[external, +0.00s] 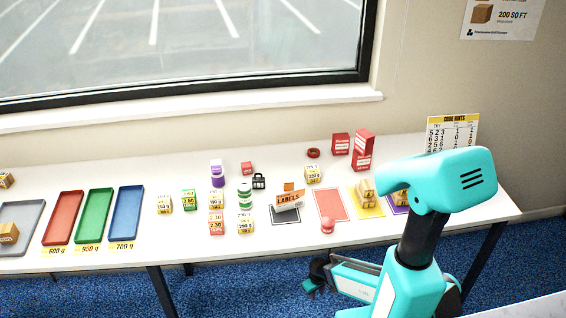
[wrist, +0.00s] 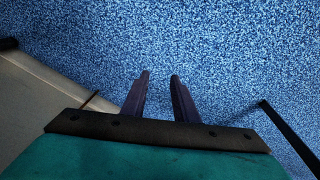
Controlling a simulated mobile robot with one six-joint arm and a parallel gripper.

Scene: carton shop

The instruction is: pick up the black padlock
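The black padlock (external: 259,181) stands on the white table, in the middle part toward the back. It is small in the external view, and the wrist view does not show it. My gripper (external: 312,285) hangs in front of the table's front edge, low over the blue carpet, well apart from the padlock. In the wrist view my gripper (wrist: 159,78) has its two fingers apart with only carpet between them. It is open and empty.
Red (external: 64,217), green (external: 95,215) and blue (external: 126,213) trays lie at left. The table's front edge is between gripper and padlock.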

